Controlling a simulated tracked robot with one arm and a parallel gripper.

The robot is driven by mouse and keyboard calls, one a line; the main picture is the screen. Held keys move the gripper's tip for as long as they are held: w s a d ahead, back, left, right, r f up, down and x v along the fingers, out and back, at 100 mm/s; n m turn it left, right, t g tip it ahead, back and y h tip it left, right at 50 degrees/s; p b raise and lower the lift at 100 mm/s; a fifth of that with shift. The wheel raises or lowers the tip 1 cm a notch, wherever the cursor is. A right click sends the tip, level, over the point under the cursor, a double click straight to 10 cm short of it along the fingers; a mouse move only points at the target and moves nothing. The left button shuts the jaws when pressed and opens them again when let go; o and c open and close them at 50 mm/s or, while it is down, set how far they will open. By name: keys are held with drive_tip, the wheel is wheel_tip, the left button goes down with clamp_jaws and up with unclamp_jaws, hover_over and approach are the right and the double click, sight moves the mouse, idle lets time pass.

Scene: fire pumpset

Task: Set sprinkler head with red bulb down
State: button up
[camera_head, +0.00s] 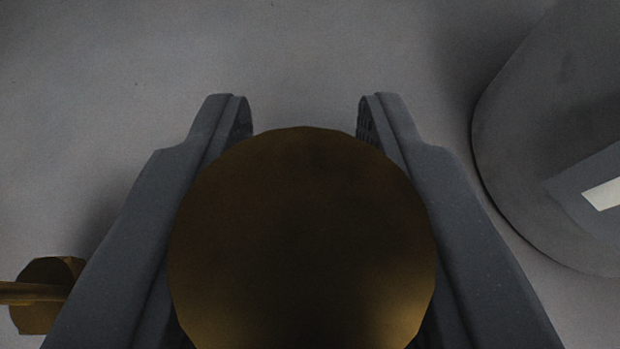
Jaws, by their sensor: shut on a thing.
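My gripper (305,112) reaches up from the bottom of the head view, one dark grey finger on each side. It is shut on a round brass thing, which I take to be the sprinkler head (303,240). Its wide brass disc faces the camera and fills the space between the fingers. No red bulb shows; the disc hides whatever lies behind it. The fingertips extend a little past the disc, with pale grey surface beyond them.
A large grey rounded object (540,130) with a pale rectangular mark stands at the right, close to the right finger. A small brass fitting (42,295) with a stem lies at the lower left beside the left finger. The grey surface (300,50) ahead is clear.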

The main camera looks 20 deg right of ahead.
drive_tip(key=shift+f, duration=0.85)
drive_tip(key=shift+f, duration=0.1)
drive_tip(key=o, duration=1)
drive_tip(key=b+v, duration=0.2)
drive_tip(key=v, duration=1)
